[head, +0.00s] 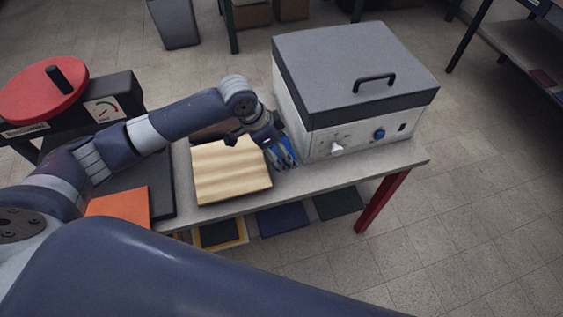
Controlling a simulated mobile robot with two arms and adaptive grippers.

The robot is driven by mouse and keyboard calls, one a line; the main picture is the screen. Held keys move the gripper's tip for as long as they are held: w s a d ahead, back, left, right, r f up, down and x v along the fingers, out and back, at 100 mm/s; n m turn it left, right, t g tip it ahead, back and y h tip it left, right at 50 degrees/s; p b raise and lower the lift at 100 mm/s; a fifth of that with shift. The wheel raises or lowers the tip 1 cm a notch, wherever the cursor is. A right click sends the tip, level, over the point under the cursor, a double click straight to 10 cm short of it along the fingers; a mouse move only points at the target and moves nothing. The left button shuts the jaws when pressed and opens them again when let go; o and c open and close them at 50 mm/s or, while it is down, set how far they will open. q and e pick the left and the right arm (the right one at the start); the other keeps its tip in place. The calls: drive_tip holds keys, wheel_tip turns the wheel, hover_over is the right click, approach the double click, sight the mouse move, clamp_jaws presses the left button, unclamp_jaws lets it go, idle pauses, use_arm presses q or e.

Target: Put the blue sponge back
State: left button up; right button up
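My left gripper (283,154) points down over the grey bench top, between a pale wavy-topped block and a white machine. Bright blue shows at its fingers. I cannot tell whether this is the blue sponge or part of the fingers, or whether the gripper is open or shut. No other piece is clearly a blue sponge. A dark blue flat piece (283,219) lies below the bench's front edge, partly hidden by it. My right gripper is not in view.
The pale block (230,170) lies left of the gripper. The white machine (305,125) with a grey handled lid stands close on its right. An orange sheet (120,206) lies on a dark panel at left. The bench front (330,176) is clear.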

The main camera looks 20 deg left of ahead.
use_arm(q)
drive_tip(key=shift+f, duration=2.8)
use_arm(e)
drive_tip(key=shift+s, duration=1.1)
use_arm(q)
drive_tip(key=shift+f, duration=0.15)
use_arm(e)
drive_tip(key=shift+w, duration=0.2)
use_arm(q)
drive_tip(key=o, duration=0.9)
drive_tip(key=shift+o, duration=0.2)
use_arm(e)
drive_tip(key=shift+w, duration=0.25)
